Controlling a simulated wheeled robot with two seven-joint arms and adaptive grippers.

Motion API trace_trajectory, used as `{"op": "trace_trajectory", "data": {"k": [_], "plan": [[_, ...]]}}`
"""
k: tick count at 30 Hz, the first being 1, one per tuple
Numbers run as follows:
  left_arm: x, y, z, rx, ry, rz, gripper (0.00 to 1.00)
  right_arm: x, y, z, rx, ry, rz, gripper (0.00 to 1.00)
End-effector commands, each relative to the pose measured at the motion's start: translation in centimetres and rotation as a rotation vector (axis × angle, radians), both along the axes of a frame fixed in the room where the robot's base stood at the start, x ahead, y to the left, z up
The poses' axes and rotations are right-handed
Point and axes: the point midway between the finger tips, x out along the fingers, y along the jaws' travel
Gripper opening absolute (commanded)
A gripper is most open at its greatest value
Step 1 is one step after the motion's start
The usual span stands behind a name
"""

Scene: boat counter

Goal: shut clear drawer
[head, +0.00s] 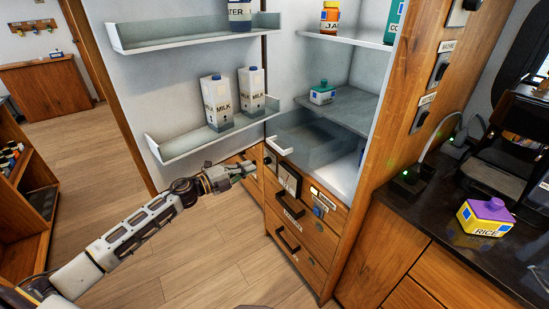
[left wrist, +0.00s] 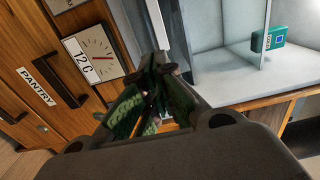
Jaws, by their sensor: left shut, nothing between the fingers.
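The clear drawer (head: 300,128) is a see-through grey box low in the open fridge, under a glass shelf. A small pale handle (head: 279,146) is on its front. The drawer appears pulled out toward the door side. My left gripper (head: 246,170) is shut and empty, in front of and a little below the drawer's front, left of the handle. A gap seems to lie between them, though contact is hard to judge. In the left wrist view the gripper (left wrist: 155,95) points toward the fridge opening. My right gripper is out of view.
The open fridge door holds milk cartons (head: 217,102) on a shelf left of the drawer. A green-topped carton (head: 322,93) stands on the glass shelf. Wooden drawers with dark handles (head: 288,239) lie below. A counter with a rice box (head: 485,218) is at right.

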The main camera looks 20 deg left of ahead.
Motion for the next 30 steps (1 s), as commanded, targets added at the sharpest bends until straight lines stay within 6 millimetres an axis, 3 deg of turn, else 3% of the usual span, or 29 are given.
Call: {"op": "trace_trajectory", "data": {"k": [30], "plan": [[5.6,-4.3,0.1,0.0,-0.001,0.001,0.0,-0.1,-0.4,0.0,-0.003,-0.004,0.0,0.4]]}}
